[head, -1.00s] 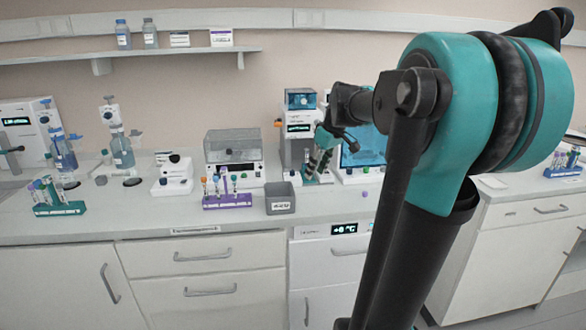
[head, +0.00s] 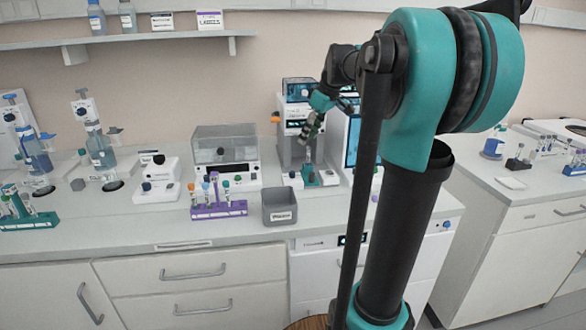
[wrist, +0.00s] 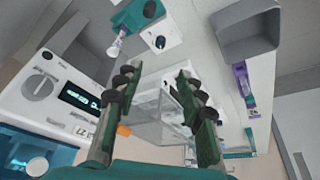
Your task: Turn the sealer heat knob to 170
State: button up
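The sealer (head: 291,148) is a tall white and grey machine with a blue window on top and a lit display, at the back of the bench. In the wrist view, turned over, its white front shows a grey round knob (wrist: 38,86) with a raised bar beside the lit display (wrist: 80,98). I cannot read the setting, and no dial marks are legible. A pale round knob (wrist: 37,166) sits lower, by the blue window. My gripper (wrist: 157,88) is open and empty, its dark-green fingers apart, right of the knob and not touching it. In the head view my gripper (head: 312,127) hangs before the sealer.
A clear-lidded box (head: 225,148) stands left of the sealer. A grey bin (head: 280,206) and a purple tube rack (head: 218,209) stand in front of it. A teal-based item (head: 318,176) sits below my gripper. A blue-screened unit (head: 352,142) is close on the right.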

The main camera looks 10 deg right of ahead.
aim_at(292, 172)
jog(key=x, duration=1.5)
jog(key=shift+w+a+f, duration=0.1)
jog(key=shift+f, duration=0.3)
grip_shut()
